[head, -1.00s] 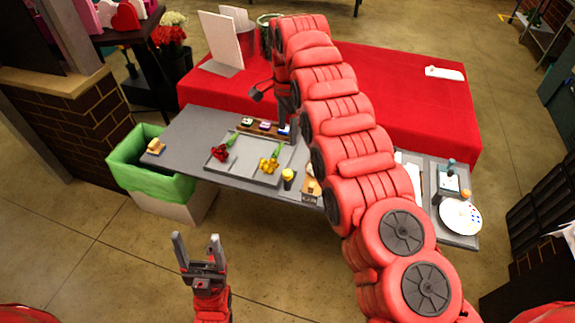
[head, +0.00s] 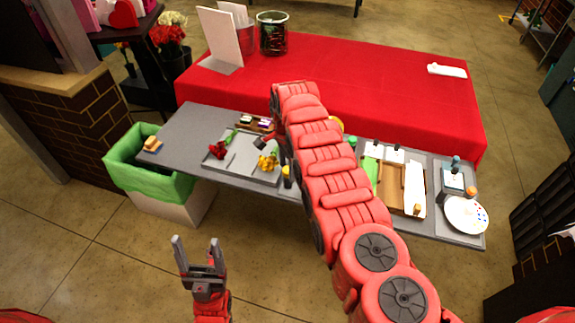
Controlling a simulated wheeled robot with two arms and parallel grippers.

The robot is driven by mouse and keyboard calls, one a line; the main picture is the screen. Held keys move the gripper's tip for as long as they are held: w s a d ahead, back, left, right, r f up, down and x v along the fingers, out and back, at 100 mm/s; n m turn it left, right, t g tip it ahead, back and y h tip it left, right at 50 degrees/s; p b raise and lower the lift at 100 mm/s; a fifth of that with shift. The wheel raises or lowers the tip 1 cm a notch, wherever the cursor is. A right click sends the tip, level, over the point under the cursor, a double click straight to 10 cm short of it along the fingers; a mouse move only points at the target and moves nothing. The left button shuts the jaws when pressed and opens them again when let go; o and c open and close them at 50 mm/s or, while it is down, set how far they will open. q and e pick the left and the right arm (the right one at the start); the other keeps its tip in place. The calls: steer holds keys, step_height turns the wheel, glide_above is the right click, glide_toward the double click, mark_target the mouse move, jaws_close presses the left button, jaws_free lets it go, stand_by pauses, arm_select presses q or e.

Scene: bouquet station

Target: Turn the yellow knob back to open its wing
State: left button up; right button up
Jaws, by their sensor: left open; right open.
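I cannot make out the yellow knob or its wing for certain. A small yellow-topped dark item (head: 286,172) stands at the right of the grey tray, partly behind my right arm. My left gripper (head: 197,243) is open and empty, pointing up over the floor in front of the table.
The grey tray (head: 232,172) holds red and yellow flowers. A brown board with white and green panels (head: 390,184) lies right of my arm. A white palette (head: 466,215) is at the table's right end. A green-lined bin (head: 130,170) stands left. A red-covered table (head: 400,95) is behind.

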jaws_close()
stand_by(0.3)
